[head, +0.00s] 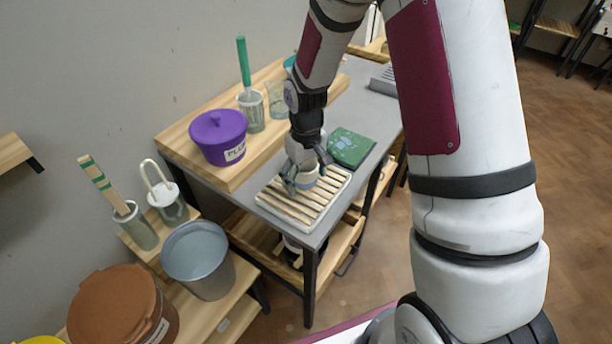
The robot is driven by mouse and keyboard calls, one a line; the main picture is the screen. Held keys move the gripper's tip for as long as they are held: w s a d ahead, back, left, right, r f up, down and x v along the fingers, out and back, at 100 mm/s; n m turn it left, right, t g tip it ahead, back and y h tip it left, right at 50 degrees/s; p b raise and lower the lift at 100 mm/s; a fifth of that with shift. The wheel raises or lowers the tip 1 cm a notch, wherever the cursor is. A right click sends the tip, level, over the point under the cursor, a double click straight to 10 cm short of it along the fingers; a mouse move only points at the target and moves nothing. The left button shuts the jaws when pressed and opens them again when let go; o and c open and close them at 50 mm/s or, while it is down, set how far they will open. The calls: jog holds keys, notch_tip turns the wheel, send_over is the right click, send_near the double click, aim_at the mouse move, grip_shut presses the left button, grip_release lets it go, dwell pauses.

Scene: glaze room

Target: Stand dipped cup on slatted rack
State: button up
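The slatted rack (325,204), pale with several cream slats, lies on the grey table top near its front corner. My gripper (308,176) points down over the rack's back part, with one finger on each side of a small cup (307,181). The cup looks pale with a blue-grey band and seems upright between the fingers. The fingers hide part of it. Its base is at or just above the slats; I cannot tell whether it touches them.
A purple lidded pot (218,137), a jar with a green-handled tool (251,108) and a glass (277,99) stand on the wooden shelf at left. A metal bucket (199,260) and brown lidded tub (117,305) are lower left.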

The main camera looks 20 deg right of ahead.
notch_tip(320, 180, up, 12)
jog(key=s+r+m+t, duration=0.1)
jog(key=s+r+t, duration=0.1)
jog(key=s+r, duration=0.9)
jog(key=s+r+m+t, duration=0.1)
jog(key=s+r, duration=0.1)
jog(key=s, duration=0.5)
jog(key=s+r+t, duration=0.1)
jog(key=s+r, duration=0.2)
jog(key=s, duration=0.4)
jog(key=shift+s+d+m, duration=0.2)
jog(key=shift+d+m, duration=0.15)
jog(key=shift+m, duration=0.05)
jog(key=shift+r, duration=0.3)
